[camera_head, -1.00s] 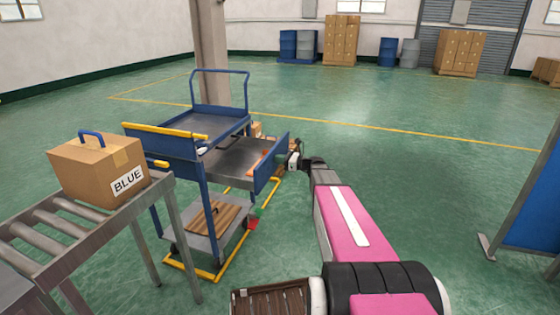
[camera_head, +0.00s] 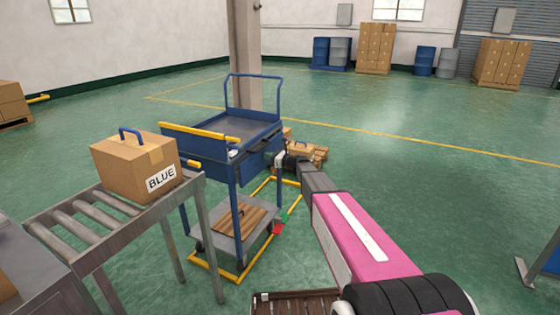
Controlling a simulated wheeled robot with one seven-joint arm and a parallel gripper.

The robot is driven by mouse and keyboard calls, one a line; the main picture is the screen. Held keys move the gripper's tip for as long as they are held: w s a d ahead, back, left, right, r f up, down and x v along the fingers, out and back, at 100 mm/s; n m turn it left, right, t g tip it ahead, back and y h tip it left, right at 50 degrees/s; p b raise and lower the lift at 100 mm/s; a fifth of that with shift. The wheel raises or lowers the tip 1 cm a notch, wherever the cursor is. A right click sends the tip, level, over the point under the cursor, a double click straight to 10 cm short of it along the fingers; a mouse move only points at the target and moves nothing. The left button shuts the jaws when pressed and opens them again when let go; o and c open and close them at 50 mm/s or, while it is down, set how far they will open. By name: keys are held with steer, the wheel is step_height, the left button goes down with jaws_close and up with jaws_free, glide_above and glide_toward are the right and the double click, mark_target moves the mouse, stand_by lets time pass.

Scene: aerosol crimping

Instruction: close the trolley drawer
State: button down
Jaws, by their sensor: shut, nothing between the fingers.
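The blue trolley (camera_head: 238,190) stands ahead, left of centre, with a raised push handle and a lower shelf. Its drawer (camera_head: 258,160) is in under the top tray; its blue front sits close against the trolley's right side, and no open drawer interior shows. I cannot tell whether a small gap is left.
A roller conveyor (camera_head: 95,215) with a carton marked BLUE (camera_head: 135,167) stands close on the left of the trolley. A pallet of cartons (camera_head: 312,153) lies behind my gripper. Open green floor (camera_head: 420,200) is on the right.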

mark_target(261, 154)
steer(key=shift+x, duration=1.95)
steer(key=shift+w, duration=0.15)
steer(key=v, duration=1.5)
steer(key=s+f+n+g+h, duration=0.3)
steer(key=s+f+n+h, duration=0.15)
steer(key=s+n, duration=0.4)
steer(key=s+f+n+g+h, duration=0.3)
steer(key=s+f+n+g, duration=0.15)
steer(key=s, duration=0.75)
steer(key=s+d+f+n+h, duration=0.2)
steer(key=s+d+n+h, duration=0.2)
steer(key=s, duration=0.4)
steer(key=s+d+f+n+g+h, duration=0.1)
steer(key=s+d+n+h, duration=0.3)
steer(key=s+n, duration=0.3)
steer(key=shift+s+d+f, duration=0.35)
steer(key=shift+s+f, duration=0.05)
steer(key=shift+s, duration=0.2)
steer(key=shift+g, duration=0.25)
